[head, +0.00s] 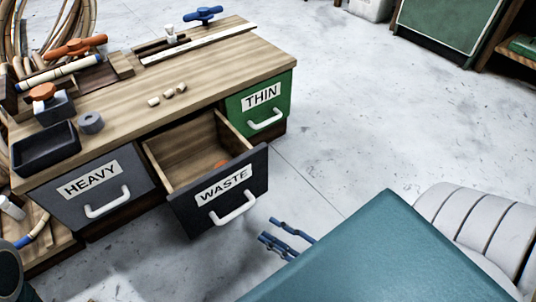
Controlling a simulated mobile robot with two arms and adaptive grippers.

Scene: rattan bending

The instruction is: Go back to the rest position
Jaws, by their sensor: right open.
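My right gripper (280,236) shows its blue fingers over the floor, in front of and to the right of the WASTE drawer. It is open, and I see nothing between the fingers. The rest of it is hidden behind a teal surface. The WASTE drawer (225,194) is pulled out of the wooden workbench (235,55), and a small orange thing (221,164) lies inside. The gripper is apart from its white handle. My left gripper is not in view.
The HEAVY drawer (90,190) and green THIN drawer (262,99) look shut. Small pale pieces (167,94), a dark tray (45,148) and orange and blue-handled clamps are on the bench. Rattan coils (42,25) stand at the left. The floor (390,120) to the right is clear.

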